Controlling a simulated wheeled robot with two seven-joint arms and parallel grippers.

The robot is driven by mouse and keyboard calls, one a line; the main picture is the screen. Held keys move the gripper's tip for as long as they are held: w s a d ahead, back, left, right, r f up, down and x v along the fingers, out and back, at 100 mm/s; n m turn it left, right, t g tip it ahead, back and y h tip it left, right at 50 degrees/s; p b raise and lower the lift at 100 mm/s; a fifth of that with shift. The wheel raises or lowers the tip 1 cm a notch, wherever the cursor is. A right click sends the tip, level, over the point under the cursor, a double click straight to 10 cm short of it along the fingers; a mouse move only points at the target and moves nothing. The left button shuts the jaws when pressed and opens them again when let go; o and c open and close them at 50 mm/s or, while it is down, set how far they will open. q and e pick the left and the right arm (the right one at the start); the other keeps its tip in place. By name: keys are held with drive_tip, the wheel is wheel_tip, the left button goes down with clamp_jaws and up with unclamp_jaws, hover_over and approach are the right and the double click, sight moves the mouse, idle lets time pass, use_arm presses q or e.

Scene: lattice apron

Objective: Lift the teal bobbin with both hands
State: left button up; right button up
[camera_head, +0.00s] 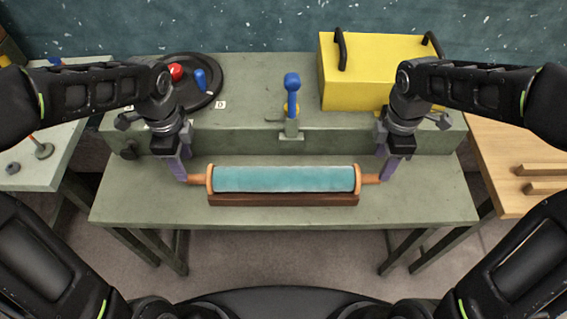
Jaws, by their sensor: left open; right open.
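The teal bobbin (283,179) lies level in a brown cradle (283,200) on the green bench. It has orange end discs and an orange handle at each end. My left gripper (187,178) is open at the bobbin's left handle (198,180). My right gripper (385,177) is open at the right handle (370,179). The fingers of both grippers overlap the handle ends in this view. I cannot tell whether they touch the handles.
Behind the bobbin, a raised green ledge (250,138) carries a blue-topped lever (291,92), a yellow box (365,80) with black handles, and a dark round tray (212,95) with red and blue knobs. A wooden table (505,160) stands at right. The bench front (283,218) is clear.

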sight(190, 179)
use_arm(q)
drive_tip(key=shift+s+r, duration=0.1)
drive_tip(key=shift+s, duration=0.2)
use_arm(e)
drive_tip(key=shift+s+r, duration=0.1)
drive_tip(key=shift+s, duration=0.2)
use_arm(q)
drive_tip(key=shift+w+f, duration=0.1)
drive_tip(key=shift+f, duration=0.25)
use_arm(e)
drive_tip(key=shift+w+f, duration=0.1)
drive_tip(key=shift+f, duration=0.2)
use_arm(q)
wheel_tip(190, 179, down, 7)
drive_tip(key=shift+f, duration=0.1)
use_arm(e)
wheel_tip(190, 179, down, 7)
drive_tip(key=shift+f, duration=0.15)
use_arm(q)
drive_tip(key=shift+c, duration=0.6)
use_arm(e)
drive_tip(key=shift+c, duration=0.6)
use_arm(q)
clamp_jaws()
use_arm(e)
clamp_jaws()
